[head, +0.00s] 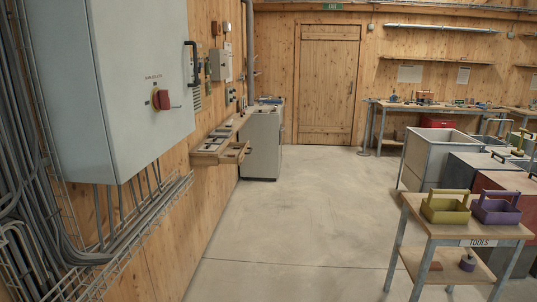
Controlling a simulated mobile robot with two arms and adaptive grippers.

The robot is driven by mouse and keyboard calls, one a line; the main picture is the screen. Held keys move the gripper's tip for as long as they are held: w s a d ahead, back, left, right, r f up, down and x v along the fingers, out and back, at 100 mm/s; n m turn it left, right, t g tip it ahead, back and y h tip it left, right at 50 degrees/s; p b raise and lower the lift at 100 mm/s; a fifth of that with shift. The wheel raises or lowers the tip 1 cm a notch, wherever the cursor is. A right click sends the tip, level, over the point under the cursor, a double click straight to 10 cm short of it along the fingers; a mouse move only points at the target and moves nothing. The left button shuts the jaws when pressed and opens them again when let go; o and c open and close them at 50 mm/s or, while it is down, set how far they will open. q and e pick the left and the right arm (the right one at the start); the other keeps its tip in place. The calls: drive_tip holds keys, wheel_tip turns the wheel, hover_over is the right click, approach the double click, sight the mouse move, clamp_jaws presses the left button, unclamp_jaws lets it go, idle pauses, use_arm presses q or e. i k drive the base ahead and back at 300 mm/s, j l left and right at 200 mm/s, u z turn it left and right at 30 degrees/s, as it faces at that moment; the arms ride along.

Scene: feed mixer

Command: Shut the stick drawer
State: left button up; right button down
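A small wooden drawer (235,153) shows in the head view, left of centre and some way ahead. It sticks out from a wooden wall shelf unit (207,158) and looks open. I cannot read a label on it, so I cannot confirm it is the stick drawer. Its contents are too small to tell. Neither of my grippers is in view.
A big grey cabinet (130,75) with a red switch juts out at the near left. A grey floor unit (262,145) stands beyond the drawer. A tool cart (415,203) with a green and a purple caddy stands at right. The middle floor (300,210) is clear.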

sight(235, 152)
drive_tip(key=i, duration=3.25)
drive_tip(key=i+l+u, duration=0.15)
drive_tip(key=i, duration=0.35)
drive_tip(key=i+l+u, duration=0.1)
drive_tip(key=i, duration=0.4)
drive_tip(key=i+l+u, duration=0.15)
drive_tip(key=i, duration=0.35)
drive_tip(key=l, duration=0.1)
